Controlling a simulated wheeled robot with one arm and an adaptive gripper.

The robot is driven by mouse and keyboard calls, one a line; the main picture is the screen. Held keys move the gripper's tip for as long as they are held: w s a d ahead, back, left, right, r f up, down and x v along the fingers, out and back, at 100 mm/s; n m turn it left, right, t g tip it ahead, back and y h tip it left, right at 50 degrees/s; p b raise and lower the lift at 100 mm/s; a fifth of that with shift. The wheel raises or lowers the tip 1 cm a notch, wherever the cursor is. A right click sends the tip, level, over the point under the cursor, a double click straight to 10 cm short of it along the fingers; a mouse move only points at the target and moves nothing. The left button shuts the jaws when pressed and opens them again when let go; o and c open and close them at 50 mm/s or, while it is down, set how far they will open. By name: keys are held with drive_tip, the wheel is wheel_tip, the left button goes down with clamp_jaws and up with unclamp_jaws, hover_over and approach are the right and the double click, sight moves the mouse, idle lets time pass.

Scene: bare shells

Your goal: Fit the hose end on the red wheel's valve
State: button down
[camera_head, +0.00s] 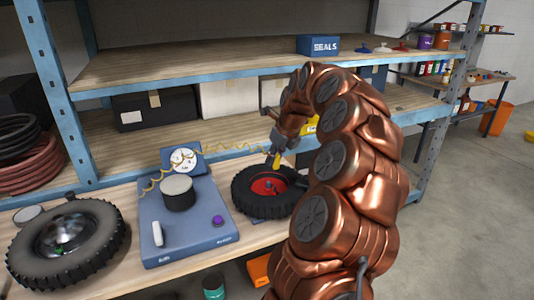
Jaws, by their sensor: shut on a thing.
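The red wheel (267,187), a black tyre with a red hub, lies flat on the lower shelf board. Its valve is too small to tell apart, and my arm covers the tyre's right side. A thin yellow coiled hose (223,150) runs from the blue gauge box (184,160) to my gripper. My gripper (277,154) points down above the back of the red hub. It is shut on the yellow hose end (276,161). I cannot tell whether the hose end touches the valve.
A blue unit (190,240) with a black cylinder (178,193) stands left of the red wheel. A grey-hubbed wheel (67,242) lies at far left. White boxes (228,98) and a dark box (155,108) stand behind. A blue SEALS box (318,45) is above. Open floor lies right.

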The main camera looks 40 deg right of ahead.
drive_tip(key=shift+f, duration=2.9)
drive_tip(key=shift+w+f+b, duration=0.15)
drive_tip(key=shift+f+b, duration=0.1)
drive_tip(key=shift+b, duration=1)
drive_tip(key=shift+f+b, duration=1.35)
drive_tip(key=shift+b, duration=0.4)
idle(0.6)
idle(0.3)
drive_tip(key=c, duration=0.9)
unclamp_jaws()
drive_tip(key=shift+o, duration=0.4)
drive_tip(key=o, duration=0.5)
